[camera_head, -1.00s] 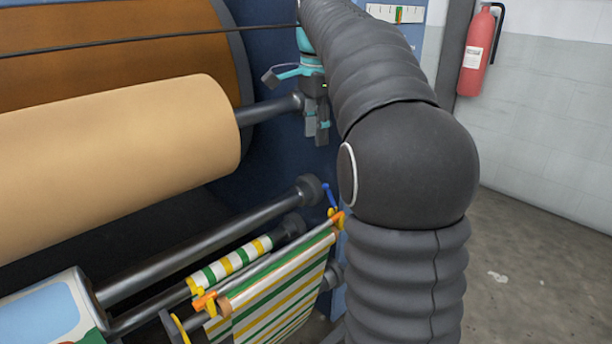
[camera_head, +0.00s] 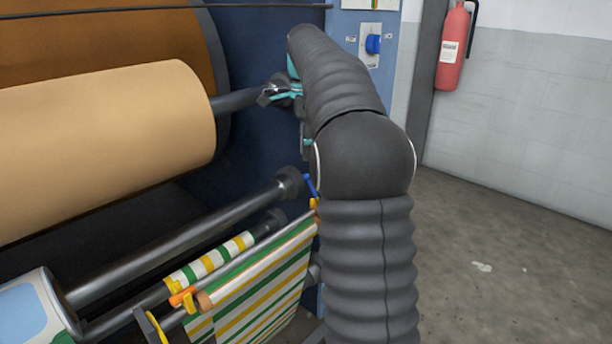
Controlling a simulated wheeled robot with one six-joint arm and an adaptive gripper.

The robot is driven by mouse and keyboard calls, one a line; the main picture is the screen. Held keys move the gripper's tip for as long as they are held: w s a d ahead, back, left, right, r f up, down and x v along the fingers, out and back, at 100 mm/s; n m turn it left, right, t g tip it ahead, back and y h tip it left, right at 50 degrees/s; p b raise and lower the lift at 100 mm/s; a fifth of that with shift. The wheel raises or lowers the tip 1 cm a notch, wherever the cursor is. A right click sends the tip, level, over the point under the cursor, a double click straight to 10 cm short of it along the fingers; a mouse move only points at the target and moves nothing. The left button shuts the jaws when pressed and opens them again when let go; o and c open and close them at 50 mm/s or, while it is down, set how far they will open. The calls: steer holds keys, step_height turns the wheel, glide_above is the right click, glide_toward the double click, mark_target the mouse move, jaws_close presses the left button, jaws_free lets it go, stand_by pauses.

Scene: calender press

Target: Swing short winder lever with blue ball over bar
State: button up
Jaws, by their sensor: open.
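A short blue lever (camera_head: 311,186) stands near the right end of the dark bar (camera_head: 190,240), just left of my arm. It is small in the picture, and I cannot make out its ball. My arm hides the space to its right. My gripper (camera_head: 284,94), grey and turquoise, is open and empty. It shows above the lever, near the shaft at the right end of the large tan roll, partly hidden by my arm. I cannot tell whether it touches the shaft.
The tan roll (camera_head: 105,145) fills the left. Striped cloth (camera_head: 258,285) and a thin rod with orange and yellow fittings (camera_head: 183,297) lie below the bar. A blue knob (camera_head: 373,44) sits on the panel behind my arm. A fire extinguisher (camera_head: 452,48) hangs at right. Floor at right is clear.

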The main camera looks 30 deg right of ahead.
steer(key=shift+s+f+b, duration=0.2)
steer(key=shift+f+b, duration=0.4)
steer(key=shift+f, duration=2.05)
steer(key=shift+c, duration=0.2)
jaws_close()
